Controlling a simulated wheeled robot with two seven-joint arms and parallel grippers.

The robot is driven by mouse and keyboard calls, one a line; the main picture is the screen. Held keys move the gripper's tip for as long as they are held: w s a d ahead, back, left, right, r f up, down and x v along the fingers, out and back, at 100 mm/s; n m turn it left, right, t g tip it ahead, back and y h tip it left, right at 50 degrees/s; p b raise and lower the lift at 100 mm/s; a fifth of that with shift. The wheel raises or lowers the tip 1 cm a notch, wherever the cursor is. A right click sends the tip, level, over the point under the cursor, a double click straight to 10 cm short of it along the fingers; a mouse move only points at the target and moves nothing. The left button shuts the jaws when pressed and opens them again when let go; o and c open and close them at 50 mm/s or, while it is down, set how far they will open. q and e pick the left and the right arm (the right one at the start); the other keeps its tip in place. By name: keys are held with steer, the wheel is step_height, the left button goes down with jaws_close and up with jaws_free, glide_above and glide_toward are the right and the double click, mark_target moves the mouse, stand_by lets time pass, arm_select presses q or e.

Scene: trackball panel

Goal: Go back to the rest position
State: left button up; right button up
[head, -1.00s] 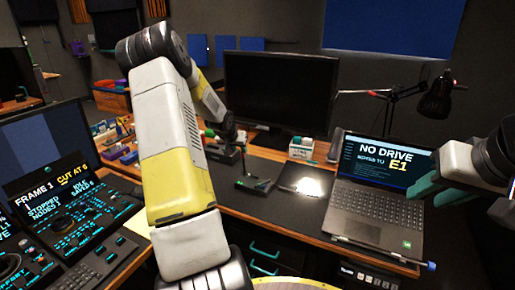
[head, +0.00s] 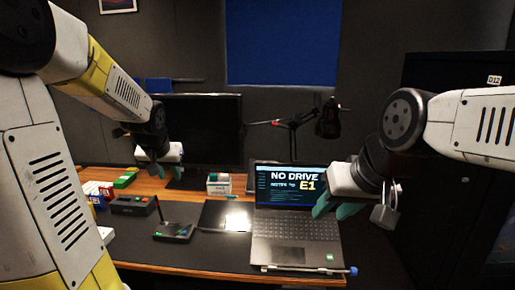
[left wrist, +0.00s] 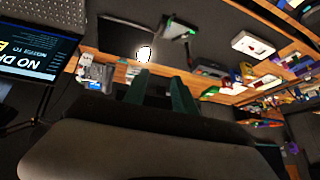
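My left gripper (head: 160,168) is above the back of the desk, in front of the dark monitor. Its teal fingers stand apart with nothing between them in the left wrist view (left wrist: 160,97). My right gripper (head: 334,208) hangs in front of the right side of the laptop (head: 290,225). Its teal fingers are spread and I see nothing between them. Both arms are raised and bent, clear of the desk top. The trackball panel is not in view.
The desk (head: 160,250) bears a small green-lit device (head: 174,231), a white box (head: 219,184) and a black lamp (head: 328,118). A dark monitor (head: 205,130) stands behind. A padlock (head: 385,214) shows beside my right gripper, near a dark cabinet (head: 440,75).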

arm_select(q)
steer(key=s+d+r+h, duration=0.1)
steer(key=s+d, duration=0.3)
steer(key=s, duration=0.4)
steer(key=s+d+r+h, duration=0.1)
steer(key=s+d, duration=0.3)
steer(key=s, duration=0.3)
steer(key=s+d+r+m+h, duration=0.1)
steer(key=s+d, duration=0.3)
steer(key=s, duration=0.4)
steer(key=shift+s+r+g, duration=0.3)
steer(key=shift+r+g, duration=0.1)
steer(key=shift+r, duration=0.1)
